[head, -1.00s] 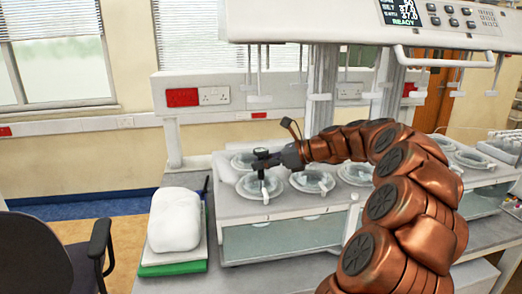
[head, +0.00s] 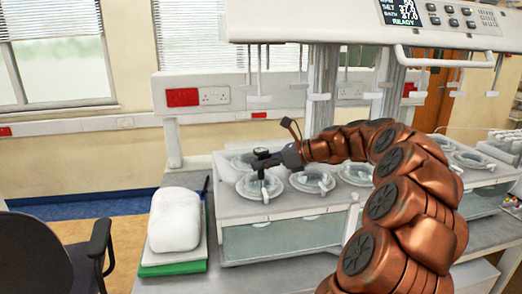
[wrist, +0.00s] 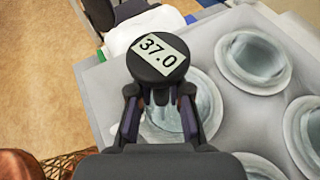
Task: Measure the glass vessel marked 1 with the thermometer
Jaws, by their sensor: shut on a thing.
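My gripper (head: 270,160) is shut on the thermometer (head: 262,153), just below its round black head. In the wrist view the thermometer head (wrist: 158,56) reads 37.0, and my gripper (wrist: 160,100) is around it from both sides. The thermometer hangs upright over the front-left glass vessel (head: 248,190) of the bath. Its lower end appears to reach into that vessel's opening, but the tip and its depth cannot be made out. In the wrist view this vessel (wrist: 207,105) lies under the thermometer and is partly hidden by my gripper. No number on it is readable.
Several other lidded vessels sit in the bath top, including one just right (head: 312,181). The bath's display (head: 400,12) shows READY above hanging shafts and paddles. A white bag-like bundle (head: 175,219) lies on a green-and-white stack at left. A dark chair (head: 45,255) stands front left.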

